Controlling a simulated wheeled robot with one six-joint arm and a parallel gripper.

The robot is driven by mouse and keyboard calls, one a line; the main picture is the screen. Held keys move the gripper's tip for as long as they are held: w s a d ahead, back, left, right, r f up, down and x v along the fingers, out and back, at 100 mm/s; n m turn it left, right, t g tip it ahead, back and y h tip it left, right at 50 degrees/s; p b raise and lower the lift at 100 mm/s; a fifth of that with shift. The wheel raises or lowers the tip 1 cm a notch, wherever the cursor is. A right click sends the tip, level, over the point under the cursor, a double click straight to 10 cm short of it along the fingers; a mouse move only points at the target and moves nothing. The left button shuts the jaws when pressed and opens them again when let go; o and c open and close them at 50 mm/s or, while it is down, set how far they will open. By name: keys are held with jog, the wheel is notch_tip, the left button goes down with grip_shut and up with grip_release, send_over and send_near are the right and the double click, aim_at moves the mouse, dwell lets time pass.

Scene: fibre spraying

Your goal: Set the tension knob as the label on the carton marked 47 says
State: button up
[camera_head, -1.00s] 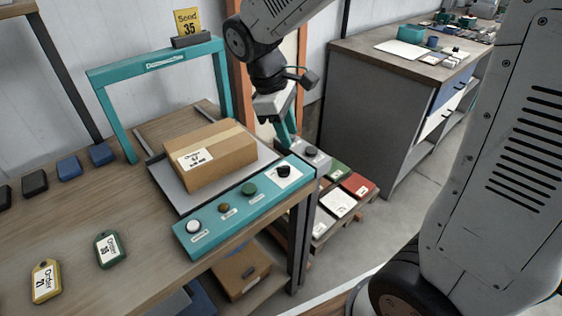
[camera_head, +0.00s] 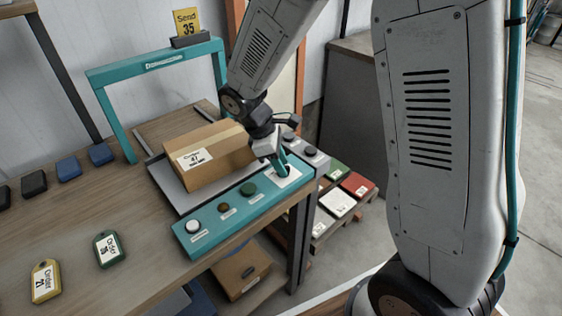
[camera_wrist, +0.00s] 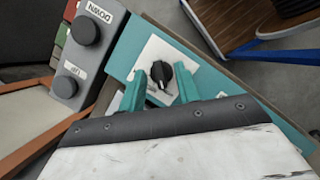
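The carton marked 47 (camera_head: 215,160) sits on the grey plate of the strapping machine, its white label (camera_head: 194,158) facing the front; the small print under the number is too small to read. The tension knob (camera_wrist: 159,75) is black with a pale pointer line, on a white dial plate (camera_wrist: 178,53) at the end of the teal panel. In the head view my arm hides the knob. My gripper (camera_wrist: 158,84) has its two teal fingers apart, one on each side of the knob; I cannot tell whether they touch it.
The teal panel (camera_head: 219,222) also carries a white, a brown and a green button. A grey box with UP and DOWN buttons (camera_wrist: 80,62) stands beside the dial. A teal arch (camera_head: 112,72) rises behind the carton. Order tags (camera_head: 46,281) lie on the bench at left.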

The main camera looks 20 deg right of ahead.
jog(key=shift+c, duration=0.3)
grip_shut()
jog(key=shift+m, duration=0.4)
jog(key=m, duration=0.1)
jog(key=m+g+y, duration=0.1)
jog(key=m, duration=0.1)
jog(key=shift+w+d+m, duration=0.15)
jog(key=shift+m, duration=0.15)
jog(key=shift+d+m+g+y, duration=0.1)
jog(key=shift+m+g+y, duration=0.25)
jog(key=shift+m, duration=0.75)
jog(key=shift+m+g+y, duration=0.25)
jog(key=shift+m+y, duration=0.2)
jog(key=shift+m, duration=0.65)
jog(key=shift+o, duration=0.3)
grip_release()
